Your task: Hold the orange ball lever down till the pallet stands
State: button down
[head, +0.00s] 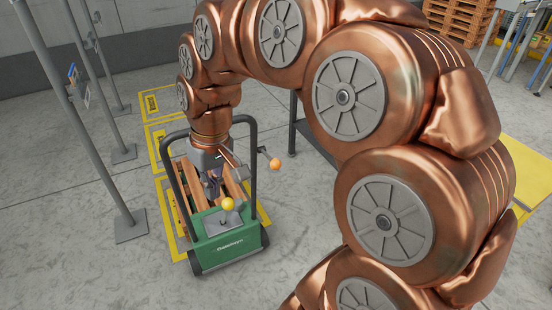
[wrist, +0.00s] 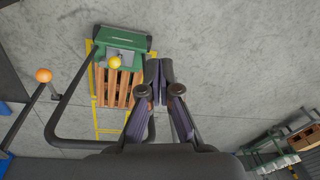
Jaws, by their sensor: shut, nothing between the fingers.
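The orange ball (head: 275,163) tops a lever beside the black handle frame, to the right of my gripper. It also shows at the left of the wrist view (wrist: 43,75), well apart from my fingers. My gripper (head: 213,182) is shut and empty, pointing down over the green machine (head: 230,243). In the wrist view, the fingertips (wrist: 158,70) meet and touch no ball. The wooden pallet (head: 192,188) shows as orange-brown slats behind the green housing, partly hidden by my arm; it shows in the wrist view too (wrist: 118,90). I cannot tell its tilt.
A second lever with a yellow ball (head: 228,204) stands on the green housing. The black handle frame (head: 252,165) rises around my gripper. Grey posts (head: 95,120) stand at left. Yellow floor markings (head: 158,132) border the machine. Bare floor is clear in front.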

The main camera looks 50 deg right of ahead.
jog(key=w+d+f+m+t+b, duration=0.1)
jog(key=w+d+b, duration=0.1)
jog(key=w+d, duration=0.45)
jog(key=w+d+m+t+b, duration=0.15)
jog(key=w+d, duration=0.25)
jog(key=d, duration=0.5)
jog(key=d+f+m+t+h+b, duration=0.1)
jog(key=d+f+m+b, duration=0.1)
jog(key=d, duration=1.5)
jog(key=shift+s+d+f, duration=0.2)
jog(key=shift+s+f, duration=0.05)
jog(key=shift+f, duration=0.05)
send_near(269, 156)
jog(key=shift+s+a+f+p, duration=0.1)
jog(key=shift+f+p, duration=0.1)
jog(key=shift+f, duration=0.3)
jog(key=shift+s+a+f+p, duration=0.1)
jog(key=shift+a+f+p, duration=0.1)
jog(key=shift+f, duration=0.25)
jog(key=shift+s+a+f, duration=0.15)
jog(key=shift+s+f, duration=0.05)
jog(key=shift+f, duration=0.4)
jog(key=shift+s+a+f, duration=0.15)
jog(key=shift+f, duration=0.4)
jog(key=shift+f, duration=0.1)
